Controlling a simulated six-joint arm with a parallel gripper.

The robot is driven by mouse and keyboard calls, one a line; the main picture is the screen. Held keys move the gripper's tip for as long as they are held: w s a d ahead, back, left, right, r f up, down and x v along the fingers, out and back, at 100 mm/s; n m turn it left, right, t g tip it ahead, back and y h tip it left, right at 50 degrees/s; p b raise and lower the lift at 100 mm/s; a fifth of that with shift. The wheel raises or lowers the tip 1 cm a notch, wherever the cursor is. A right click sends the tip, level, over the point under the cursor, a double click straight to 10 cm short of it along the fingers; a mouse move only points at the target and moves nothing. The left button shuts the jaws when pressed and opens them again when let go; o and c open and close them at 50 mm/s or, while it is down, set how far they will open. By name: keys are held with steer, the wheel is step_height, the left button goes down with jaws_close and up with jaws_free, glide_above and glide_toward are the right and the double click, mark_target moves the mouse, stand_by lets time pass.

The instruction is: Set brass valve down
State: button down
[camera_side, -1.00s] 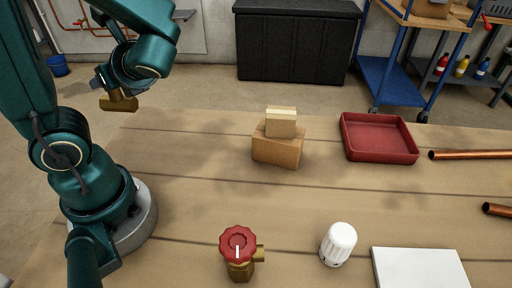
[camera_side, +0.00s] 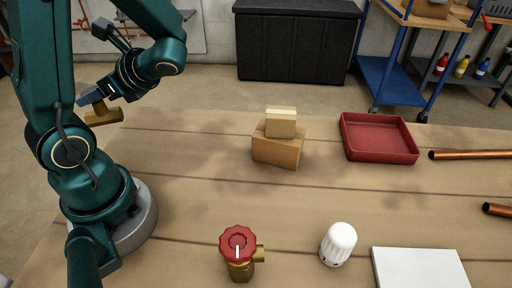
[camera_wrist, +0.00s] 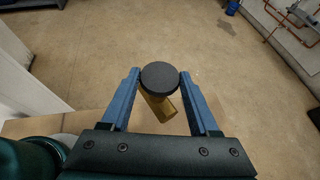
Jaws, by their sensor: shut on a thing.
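The brass valve (camera_side: 104,114) is in my gripper (camera_side: 92,96) at the upper left of the side view, off the table's far left end. In the wrist view my gripper (camera_wrist: 159,78) is shut on it, with one blue finger on each side of its round dark cap. The brass body (camera_wrist: 160,107) shows below the cap, slanting to the lower right. The floor is behind it in that view. A second brass valve with a red handwheel (camera_side: 238,250) stands upright at the table's front.
A white thermostat head (camera_side: 338,244) and a white slab (camera_side: 420,268) are at the front right. Stacked cardboard boxes (camera_side: 278,148) and a red tray (camera_side: 378,152) stand farther back. Copper pipes (camera_side: 470,154) lie at the right. The table's middle (camera_side: 200,185) is clear.

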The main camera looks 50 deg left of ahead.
steer(key=shift+w+d+f, duration=0.15)
steer(key=shift+w+f, duration=0.95)
steer(key=shift+f, duration=0.2)
steer(key=shift+w+d+f, duration=0.2)
steer(key=shift+w+f, duration=0.85)
steer(key=shift+f, duration=0.3)
steer(key=shift+w+d+f, duration=0.15)
steer(key=shift+w+f, duration=0.95)
steer(key=shift+f, duration=0.2)
steer(key=shift+f, duration=0.1)
steer(key=shift+c, duration=0.7)
jaws_free()
